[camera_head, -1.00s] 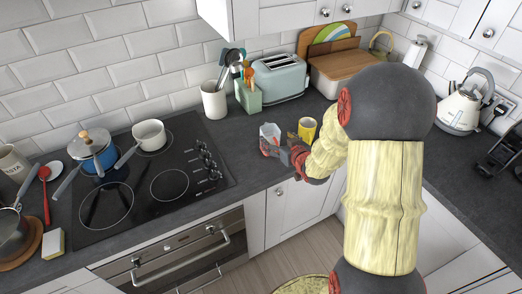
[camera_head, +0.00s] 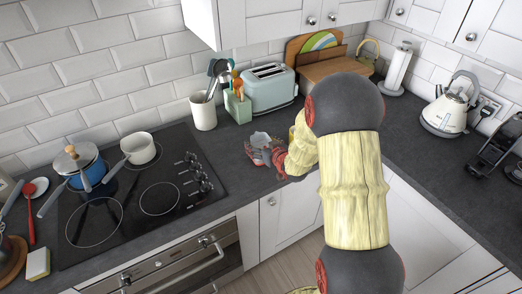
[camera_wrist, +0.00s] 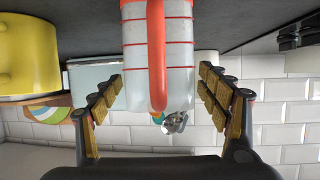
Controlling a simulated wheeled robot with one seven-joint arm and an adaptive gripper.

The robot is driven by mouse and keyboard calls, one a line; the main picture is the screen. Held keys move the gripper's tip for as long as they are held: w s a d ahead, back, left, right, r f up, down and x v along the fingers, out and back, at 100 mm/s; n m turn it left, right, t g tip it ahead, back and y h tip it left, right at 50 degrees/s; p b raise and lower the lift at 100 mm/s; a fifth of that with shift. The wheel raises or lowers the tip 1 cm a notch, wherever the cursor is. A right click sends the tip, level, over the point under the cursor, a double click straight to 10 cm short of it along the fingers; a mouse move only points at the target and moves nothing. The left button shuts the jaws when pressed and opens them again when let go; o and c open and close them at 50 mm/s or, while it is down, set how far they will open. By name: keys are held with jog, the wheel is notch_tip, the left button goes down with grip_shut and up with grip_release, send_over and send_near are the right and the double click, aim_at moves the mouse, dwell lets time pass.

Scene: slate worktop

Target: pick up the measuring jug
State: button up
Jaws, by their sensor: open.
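The measuring jug is a clear cup with red level lines and an orange-red handle. It stands upright on the worktop near its front edge in the head view (camera_head: 260,138), partly hidden by my gripper (camera_head: 262,155). In the wrist view, which is upside down, the jug (camera_wrist: 182,62) fills the middle with its handle facing the camera. My gripper (camera_wrist: 161,78) is open, with one finger on each side of the jug. A gap shows between each finger and the jug's walls.
A yellow mug (camera_wrist: 30,48) stands close beside the jug, mostly hidden behind my arm in the head view. Behind are a utensil crock (camera_head: 203,112), a utensil holder (camera_head: 238,107) and a toaster (camera_head: 270,90). The hob (camera_head: 140,195) with pots lies left.

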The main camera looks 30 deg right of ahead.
jog(key=shift+c, duration=1.2)
jog(key=c, duration=1.1)
